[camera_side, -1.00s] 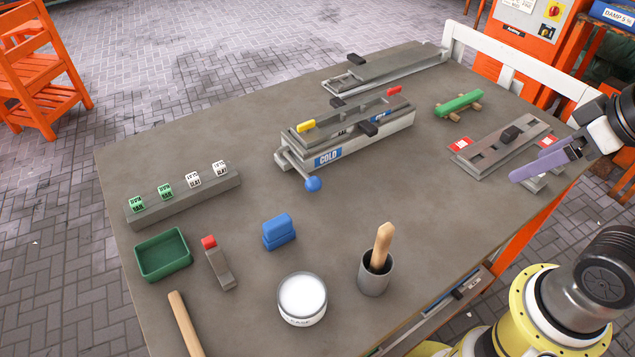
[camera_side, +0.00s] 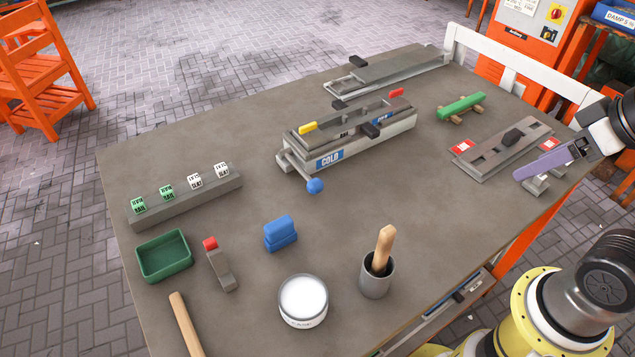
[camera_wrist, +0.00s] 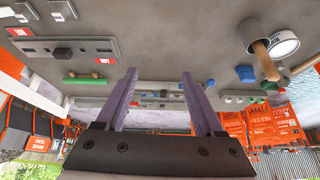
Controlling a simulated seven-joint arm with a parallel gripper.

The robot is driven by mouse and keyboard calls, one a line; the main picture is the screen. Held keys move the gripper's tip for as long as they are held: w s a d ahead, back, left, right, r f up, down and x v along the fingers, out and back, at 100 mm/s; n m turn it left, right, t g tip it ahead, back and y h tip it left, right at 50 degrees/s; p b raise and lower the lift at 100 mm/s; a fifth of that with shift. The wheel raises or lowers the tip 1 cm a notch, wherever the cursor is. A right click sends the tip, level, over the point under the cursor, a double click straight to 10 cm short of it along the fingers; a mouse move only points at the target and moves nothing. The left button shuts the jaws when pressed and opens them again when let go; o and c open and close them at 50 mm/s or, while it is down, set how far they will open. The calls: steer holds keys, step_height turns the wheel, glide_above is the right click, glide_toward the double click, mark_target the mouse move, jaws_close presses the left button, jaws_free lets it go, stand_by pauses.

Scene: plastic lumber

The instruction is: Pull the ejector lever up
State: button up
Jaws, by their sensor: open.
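The grey mould (camera_side: 350,155) marked COLD lies at the middle of the table. A lever with a blue ball knob (camera_side: 315,186) sticks out from its left end and points low, towards the front. It looks like the ejector lever, though no label on it can be read. My gripper (camera_side: 540,170) has purple fingers and hangs over the table's right side, well away from the knob. In the wrist view the fingers (camera_wrist: 158,75) are spread with nothing between them.
A flat slotted fixture (camera_side: 490,158) and a green bar (camera_side: 460,106) lie near my gripper. A blue block (camera_side: 280,234), white tub (camera_side: 303,300), grey cup (camera_side: 376,278) and green tray (camera_side: 164,258) stand at the front. The table between mould and cup is clear.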

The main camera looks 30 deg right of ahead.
step_height(320, 180, up, 3)
steer(key=w+m, duration=0.2)
steer(key=w, duration=0.1)
steer(key=n+g, duration=0.1)
steer(key=n, duration=0.2)
glide_above(316, 182)
steer(key=s, duration=0.5)
step_height(316, 182, down, 8)
steer(key=x, duration=1.3)
steer(key=shift+s+f, duration=0.1)
steer(key=shift+s, duration=0.2)
jaws_close()
